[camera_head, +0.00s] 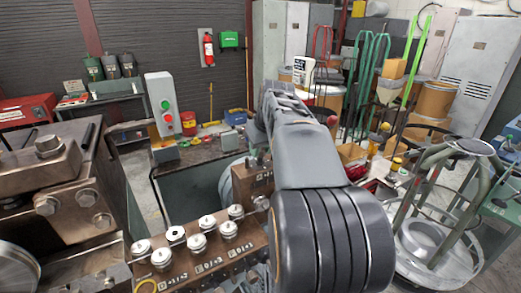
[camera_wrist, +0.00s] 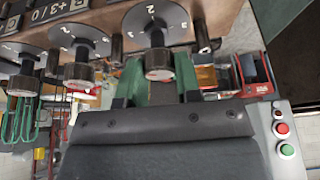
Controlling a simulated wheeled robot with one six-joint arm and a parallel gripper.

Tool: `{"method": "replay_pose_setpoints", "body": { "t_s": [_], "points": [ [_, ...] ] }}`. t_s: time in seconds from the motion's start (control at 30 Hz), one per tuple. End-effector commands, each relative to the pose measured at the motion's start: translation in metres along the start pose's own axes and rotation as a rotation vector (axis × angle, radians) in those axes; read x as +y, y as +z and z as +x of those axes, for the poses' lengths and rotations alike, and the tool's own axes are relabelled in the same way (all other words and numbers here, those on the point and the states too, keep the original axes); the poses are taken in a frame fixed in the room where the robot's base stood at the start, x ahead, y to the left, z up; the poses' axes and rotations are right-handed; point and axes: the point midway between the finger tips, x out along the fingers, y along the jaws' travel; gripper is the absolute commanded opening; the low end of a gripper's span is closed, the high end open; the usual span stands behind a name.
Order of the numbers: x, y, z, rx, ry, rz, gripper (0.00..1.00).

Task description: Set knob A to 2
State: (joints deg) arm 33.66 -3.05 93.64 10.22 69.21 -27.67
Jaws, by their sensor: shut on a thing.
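In the wrist view my gripper (camera_wrist: 159,66) has its two green fingers on either side of a dark, ribbed knob (camera_wrist: 158,58), shut on it. A round grey dial plate (camera_wrist: 155,20) with printed digits lies behind this knob. Its letter and pointer setting cannot be read. Two more knobs, the middle one (camera_wrist: 78,72) and the left one (camera_wrist: 22,82), stand beside it on the brown panel (camera_wrist: 100,18). In the head view the panel (camera_head: 205,268) carries several pale knobs (camera_head: 197,243). My arm hides my gripper and the held knob there.
A control box (camera_head: 164,104) with green and red buttons stands behind the panel. A heavy steel machine block (camera_head: 60,190) is close at the left. A round metal reel stand (camera_head: 432,250) is at the right. Dark pegs (camera_wrist: 117,45) stick out between the dials.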

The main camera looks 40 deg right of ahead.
Motion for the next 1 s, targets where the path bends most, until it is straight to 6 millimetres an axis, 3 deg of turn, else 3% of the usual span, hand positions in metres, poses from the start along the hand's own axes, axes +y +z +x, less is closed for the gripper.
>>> {"method": "replay_pose_setpoints", "body": {
  "t_s": [0.6, 1.0],
  "points": [
    [-0.0015, -0.0011, -0.0004, 0.001, 0.222, 0.531, 0.08],
    [-0.0018, -0.0013, -0.0003, 0.0, 0.329, 0.793, 0.08]
  ]
}}
